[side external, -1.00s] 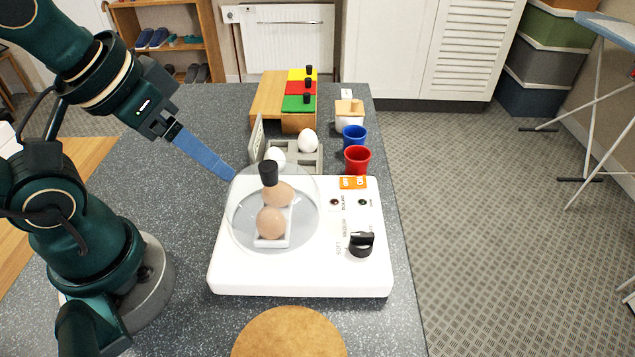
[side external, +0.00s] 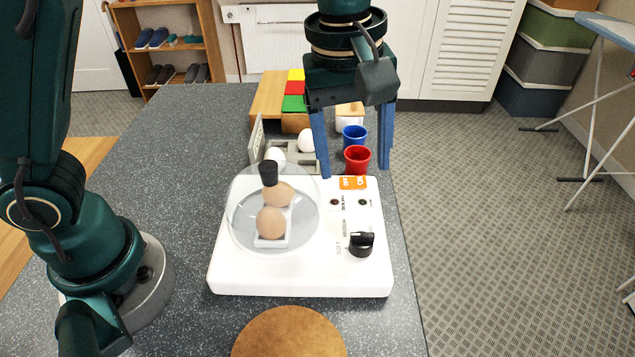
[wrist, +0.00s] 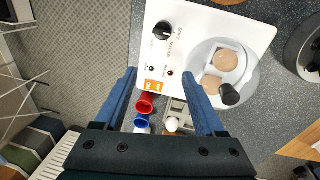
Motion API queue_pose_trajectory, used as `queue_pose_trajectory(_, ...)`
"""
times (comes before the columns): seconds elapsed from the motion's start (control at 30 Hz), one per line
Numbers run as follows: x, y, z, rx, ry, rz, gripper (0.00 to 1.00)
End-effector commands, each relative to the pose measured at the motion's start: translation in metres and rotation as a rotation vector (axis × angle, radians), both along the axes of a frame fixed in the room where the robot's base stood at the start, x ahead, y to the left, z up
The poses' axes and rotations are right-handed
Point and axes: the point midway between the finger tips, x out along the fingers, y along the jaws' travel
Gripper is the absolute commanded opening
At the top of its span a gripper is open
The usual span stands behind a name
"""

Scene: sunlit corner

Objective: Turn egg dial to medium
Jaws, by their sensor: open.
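The white egg cooker (side external: 300,284) sits on the grey counter, with a clear lid and black knob (side external: 268,173) over two brown eggs (side external: 271,222). Its black dial (side external: 361,244) is at the front right, beside printed words; I cannot read exactly where the dial points. An orange switch (side external: 353,183) is at the back right. My gripper (side external: 354,174) is open and empty, fingers down, above the back right of the cooker, behind and apart from the dial. In the wrist view the dial (wrist: 162,31) shows beyond the fingertips (wrist: 169,73).
A red cup (side external: 357,159) and a blue cup (side external: 354,136) stand behind the cooker near the fingers. White eggs (side external: 306,141) sit in a grey holder to their left. A round cork mat (side external: 289,335) lies in front.

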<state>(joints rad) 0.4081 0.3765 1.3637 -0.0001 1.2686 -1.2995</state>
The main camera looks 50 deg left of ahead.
Motion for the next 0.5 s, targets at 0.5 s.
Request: queue_pose_trajectory(0.5,-0.012,-0.036,-0.075,0.062,0.124,-0.106,0.72)
